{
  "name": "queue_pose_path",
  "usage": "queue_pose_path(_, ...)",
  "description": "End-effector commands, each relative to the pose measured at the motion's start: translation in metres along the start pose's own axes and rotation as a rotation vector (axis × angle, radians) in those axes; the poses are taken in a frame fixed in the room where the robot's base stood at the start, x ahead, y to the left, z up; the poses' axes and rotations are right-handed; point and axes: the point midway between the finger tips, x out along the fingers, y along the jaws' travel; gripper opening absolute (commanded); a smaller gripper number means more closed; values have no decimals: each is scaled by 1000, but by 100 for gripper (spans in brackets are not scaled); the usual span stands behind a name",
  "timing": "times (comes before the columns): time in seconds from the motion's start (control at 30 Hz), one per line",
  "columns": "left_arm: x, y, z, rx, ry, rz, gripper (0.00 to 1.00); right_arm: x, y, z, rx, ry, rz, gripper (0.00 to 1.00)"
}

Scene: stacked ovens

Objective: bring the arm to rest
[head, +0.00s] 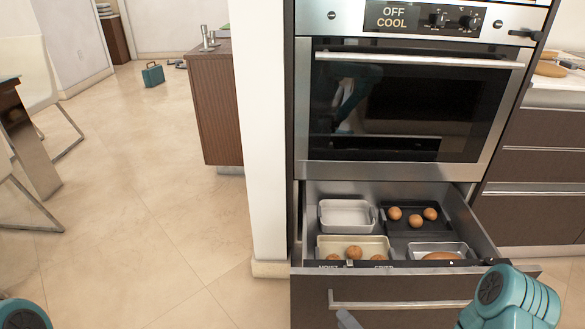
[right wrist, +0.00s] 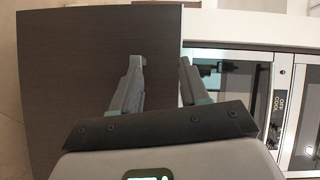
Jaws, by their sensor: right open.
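My right gripper is open and empty in the right wrist view (right wrist: 161,64), its two grey fingers apart in front of a dark brown panel. In the head view only a grey tip of it (head: 347,320) shows at the bottom edge, in front of the open drawer's face. My right arm's teal joints (head: 510,298) are at the lower right, partly overlapping the drawer's front right corner. A teal joint of my left arm (head: 22,315) shows at the lower left corner. My left gripper is out of view.
The oven (head: 400,110) is shut; its panel reads OFF COOL. The drawer (head: 400,290) below is pulled out, holding an empty pale tray (head: 345,217), a black tray (head: 412,226), a cream tray (head: 330,244) and a silver tray (head: 455,248). Open floor (head: 140,230) lies left.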

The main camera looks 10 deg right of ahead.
Motion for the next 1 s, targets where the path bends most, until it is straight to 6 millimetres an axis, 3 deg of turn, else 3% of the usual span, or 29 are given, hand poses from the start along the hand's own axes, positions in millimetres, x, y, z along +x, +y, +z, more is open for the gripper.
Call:
queue_pose_path(0.03, 0, 0, 0, 0, 0, 0, 43, 18, -1, 27, -71, -89, 63, 45)
queue_pose_path(0.1, 0, 0, 0, 0, 0, 0, 43, 31, 10, 60, -189, -205, 195, 45)
queue_pose_path(0.23, 0, 0, 0, 0, 0, 0, 43, 23, 41, 101, -370, -396, 455, 45)
queue_pose_path(0.37, 0, 0, 0, 0, 0, 0, 43, -9, 72, 119, -457, -556, 686, 45)
queue_pose_path(0.5, 0, 0, 0, 0, 0, 0, 43, -58, 98, 129, -455, -729, 902, 45)
queue_pose_path(0.63, 0, 0, 0, 0, 0, 0, 43, -100, 105, 146, -466, -953, 991, 45)
queue_pose_path(0.7, -29, 11, 1, 1, -3, 0, 43, -100, 74, 140, -487, -957, 977, 45)
queue_pose_path(0.87, -69, 26, 2, 6, -5, 1, 43, -103, 32, 134, -487, -960, 976, 45)
queue_pose_path(1.0, -113, 43, 4, 10, -10, 1, 43, -106, -14, 127, -488, -965, 975, 45)
